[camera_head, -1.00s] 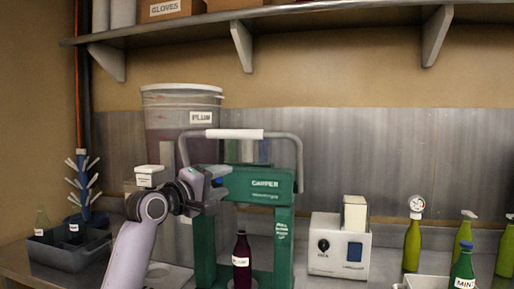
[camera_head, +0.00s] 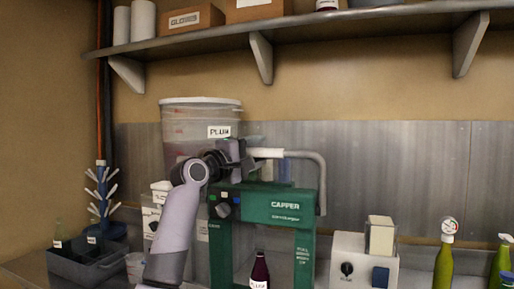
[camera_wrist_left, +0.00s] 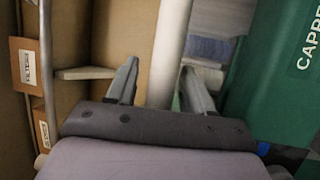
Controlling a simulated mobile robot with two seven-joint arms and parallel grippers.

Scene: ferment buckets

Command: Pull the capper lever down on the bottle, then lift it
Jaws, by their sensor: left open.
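The green capper (camera_head: 268,203) stands on the bench, with a dark bottle (camera_head: 260,268) upright between its legs. Its lever, a grey tube with a white grip (camera_head: 268,153), is raised above the capper's top. My left gripper (camera_head: 240,153) is at the left part of the white grip and hides that end. In the left wrist view my left gripper (camera_wrist_left: 160,80) is open, and the white grip (camera_wrist_left: 170,45) runs between its two fingers. The fingers do not appear closed on it. The green capper (camera_wrist_left: 280,85) is at the right there. My right gripper is not in view.
A plum bucket (camera_head: 190,125) stands behind the capper. A grey crate (camera_head: 85,265) and a blue bottle tree (camera_head: 103,205) are at the left. A white device (camera_head: 362,265) and green bottles (camera_head: 445,262) are at the right. A shelf (camera_head: 300,27) runs above.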

